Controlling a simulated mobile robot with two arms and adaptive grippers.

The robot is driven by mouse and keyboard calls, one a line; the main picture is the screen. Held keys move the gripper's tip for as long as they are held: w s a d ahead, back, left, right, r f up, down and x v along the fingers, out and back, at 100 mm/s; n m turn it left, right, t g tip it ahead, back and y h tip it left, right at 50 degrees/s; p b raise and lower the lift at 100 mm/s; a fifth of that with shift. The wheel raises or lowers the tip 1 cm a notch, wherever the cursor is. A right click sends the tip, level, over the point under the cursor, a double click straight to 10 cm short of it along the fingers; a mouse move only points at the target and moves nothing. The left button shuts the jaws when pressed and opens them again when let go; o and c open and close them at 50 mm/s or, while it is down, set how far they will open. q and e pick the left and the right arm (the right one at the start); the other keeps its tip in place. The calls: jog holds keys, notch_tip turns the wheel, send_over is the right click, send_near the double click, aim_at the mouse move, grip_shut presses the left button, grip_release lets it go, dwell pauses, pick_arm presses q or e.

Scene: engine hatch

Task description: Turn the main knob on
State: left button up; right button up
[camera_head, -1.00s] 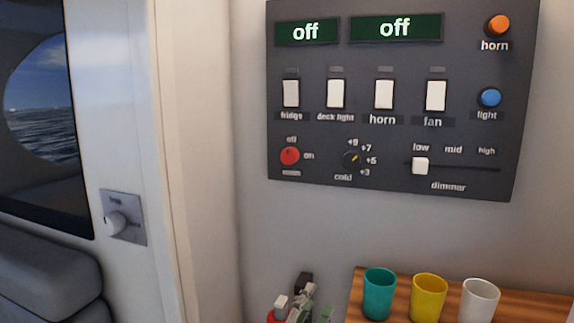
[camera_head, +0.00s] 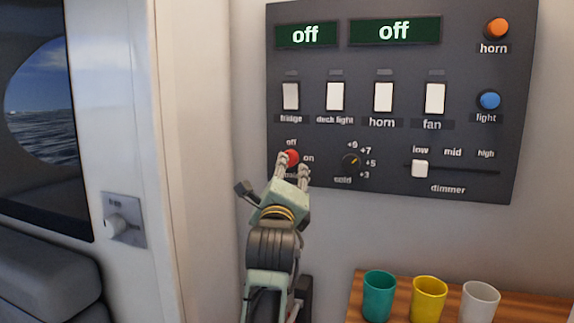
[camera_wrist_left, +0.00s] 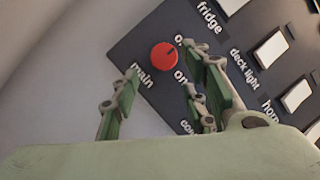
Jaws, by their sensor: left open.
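The red main knob (camera_head: 291,157) is at the lower left of the dark control panel (camera_head: 394,62), between the labels "off" and "on". Both displays above read "off". My left gripper (camera_head: 292,168) is raised in front of the knob, and its fingers partly cover the knob and its lower label. In the left wrist view the knob (camera_wrist_left: 164,55) lies beyond the open fingers (camera_wrist_left: 158,92), roughly in line with the gap between them, with nothing held. I cannot tell whether a finger touches the knob. My right gripper is not in view.
The panel has several white switches (camera_head: 383,97), a small cold dial (camera_head: 351,160), a dimmer slider (camera_head: 420,168) and orange (camera_head: 498,28) and blue (camera_head: 490,100) buttons. Several cups (camera_head: 428,297) stand on a wooden surface (camera_head: 353,303) at lower right.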

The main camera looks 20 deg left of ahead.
aim_at(288, 164)
pick_arm(q)
jog(key=p+x, duration=0.1)
jog(key=x, duration=0.5)
jog(key=shift+w+a, duration=0.1)
jog(key=shift+f, duration=0.15)
jog(key=c, duration=1)
jog(key=shift+w+f+m, duration=0.1)
jog(key=shift+m, duration=0.4)
jog(key=m+h+p, duration=0.3)
jog(key=m+p, duration=0.4)
jog(key=a+r+m+h+p, duration=0.1)
jog(key=m+h+p, duration=0.2)
jog(key=m+p, duration=0.4)
jog(key=m+h+p, duration=0.3)
jog(key=m+p, duration=0.3)
jog(key=m, duration=0.3)
jog(key=shift+a+r+p, duration=0.25)
jog(key=shift+p, duration=0.15)
jog(key=shift+r, duration=0.1)
